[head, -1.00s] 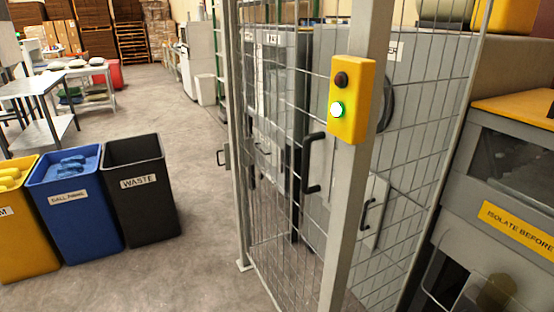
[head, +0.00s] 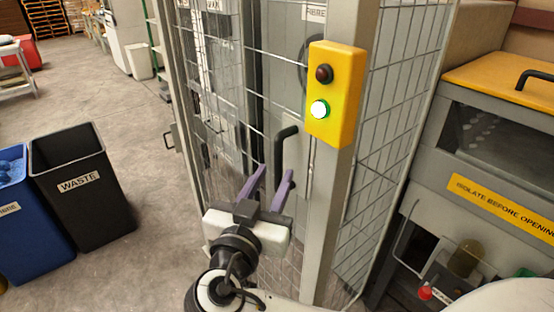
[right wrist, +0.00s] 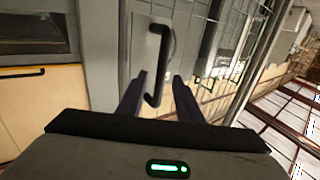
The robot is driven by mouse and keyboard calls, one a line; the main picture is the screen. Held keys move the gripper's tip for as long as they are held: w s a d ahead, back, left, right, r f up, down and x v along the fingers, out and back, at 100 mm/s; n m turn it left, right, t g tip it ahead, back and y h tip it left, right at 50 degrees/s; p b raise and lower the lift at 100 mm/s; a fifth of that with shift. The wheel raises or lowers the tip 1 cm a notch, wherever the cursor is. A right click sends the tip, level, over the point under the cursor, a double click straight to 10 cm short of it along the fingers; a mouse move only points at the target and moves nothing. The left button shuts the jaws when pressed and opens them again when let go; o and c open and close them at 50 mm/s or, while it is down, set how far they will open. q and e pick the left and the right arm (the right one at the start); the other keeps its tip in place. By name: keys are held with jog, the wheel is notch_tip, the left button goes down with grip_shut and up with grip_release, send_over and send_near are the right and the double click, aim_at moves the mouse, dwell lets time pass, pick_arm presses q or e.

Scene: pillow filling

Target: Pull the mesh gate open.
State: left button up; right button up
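The mesh gate (head: 226,118) stands upright in the head view, its edge against the grey post with the yellow control box (head: 329,95); it looks shut. Its black bar handle (head: 282,148) is left of the post, and also shows in the right wrist view (right wrist: 162,48). My right gripper (head: 276,174) is open, its two purple fingers pointing at the handle. In the right wrist view (right wrist: 160,78) the handle's lower end appears between the fingertips; I cannot tell whether they touch it. My left gripper is not in view.
A black waste bin (head: 82,190) and a blue bin (head: 28,215) stand on the left. The concrete floor (head: 140,130) between bins and gate is clear.

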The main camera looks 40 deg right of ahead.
aim_at(277, 168)
jog(key=x, duration=0.4)
jog(key=shift+p, duration=0.35)
jog(key=shift+w+d, duration=0.25)
jog(key=c, duration=0.8)
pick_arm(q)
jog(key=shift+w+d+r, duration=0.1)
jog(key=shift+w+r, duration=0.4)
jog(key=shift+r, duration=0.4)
pick_arm(e)
grip_shut()
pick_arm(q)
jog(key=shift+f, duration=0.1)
pick_arm(e)
jog(key=shift+w+f, duration=0.1)
